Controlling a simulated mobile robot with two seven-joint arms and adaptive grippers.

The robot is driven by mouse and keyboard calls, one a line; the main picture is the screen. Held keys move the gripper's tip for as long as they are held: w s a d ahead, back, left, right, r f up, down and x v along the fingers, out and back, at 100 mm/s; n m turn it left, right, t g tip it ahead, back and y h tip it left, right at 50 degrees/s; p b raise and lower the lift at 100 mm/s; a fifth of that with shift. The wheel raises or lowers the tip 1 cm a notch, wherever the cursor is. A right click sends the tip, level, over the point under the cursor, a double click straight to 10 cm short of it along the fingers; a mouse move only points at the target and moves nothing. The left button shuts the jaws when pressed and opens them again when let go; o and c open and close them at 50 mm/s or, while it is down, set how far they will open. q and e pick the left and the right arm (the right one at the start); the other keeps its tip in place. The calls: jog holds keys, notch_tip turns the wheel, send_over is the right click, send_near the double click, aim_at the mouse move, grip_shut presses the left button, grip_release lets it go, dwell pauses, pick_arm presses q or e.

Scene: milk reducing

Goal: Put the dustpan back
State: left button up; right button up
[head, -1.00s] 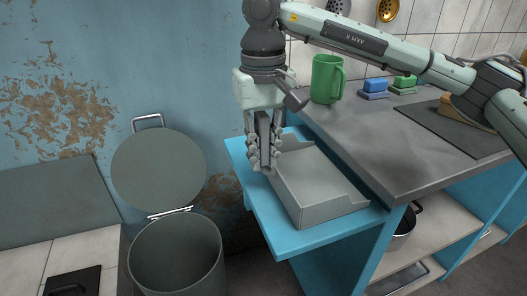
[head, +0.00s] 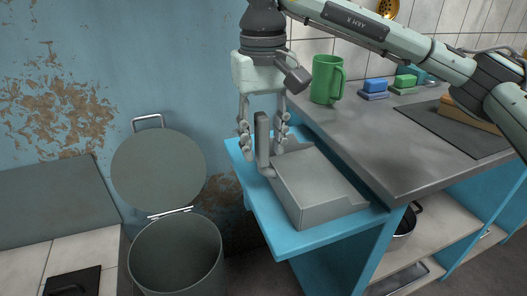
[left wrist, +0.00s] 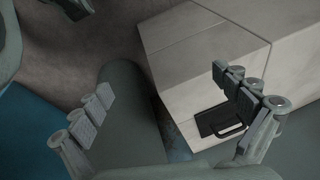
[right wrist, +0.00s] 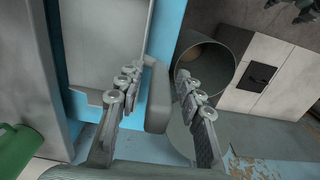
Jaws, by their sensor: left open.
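The grey dustpan (head: 318,188) lies on the light blue side shelf at the end of the counter, its upright handle (head: 262,140) at the back left. My right gripper (head: 263,149) is open around the handle, one finger on each side. In the right wrist view, the handle (right wrist: 158,98) stands between the spread fingers, nearer the left one, with a clear gap to the right one. My left gripper (left wrist: 162,82) shows only in its wrist view, open and empty above the floor and bin area.
The blue shelf (head: 285,243) adjoins the grey counter (head: 375,140), which holds a green mug (head: 327,80) and sponges (head: 375,85). A grey bin (head: 175,255) with its lid raised (head: 158,170) stands to the left. Wall space above the bin is free.

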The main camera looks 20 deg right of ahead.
aim_at(263, 117)
notch_tip(263, 117, up, 9)
jog(key=shift+f+p, duration=0.2)
jog(key=shift+p, duration=0.1)
jog(key=shift+r, duration=0.45)
pick_arm(q)
jog(key=shift+w+f, duration=0.4)
jog(key=shift+f, duration=0.05)
jog(key=shift+f, duration=0.1)
jog(key=shift+d, duration=0.1)
jog(key=shift+s, duration=0.1)
pick_arm(e)
jog(key=shift+c, duration=0.5)
